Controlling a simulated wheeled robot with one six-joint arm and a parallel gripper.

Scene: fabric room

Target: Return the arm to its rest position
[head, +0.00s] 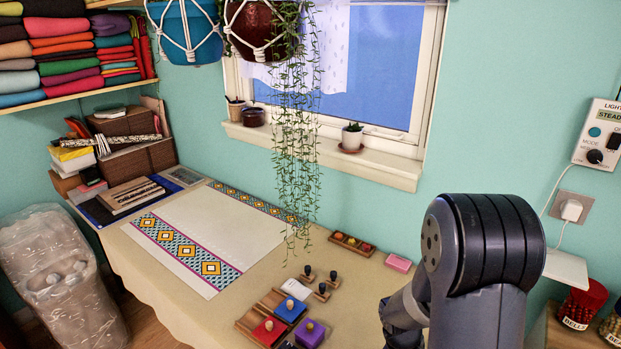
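My arm rises at the lower right of the head view, with its dark grey joint in front of the wall and the table's right end. My gripper is not in view, so its opening and anything in it cannot be seen. The table (150,258) with a beige cover stands below the window. A white cloth with a patterned border (185,252) lies flat on it.
Stamp blocks with knobs, red (268,332), blue (290,311) and purple (310,334), sit at the table's front. A trailing plant (297,150) hangs over the table. A control box (600,135) and plug (571,210) are on the right wall.

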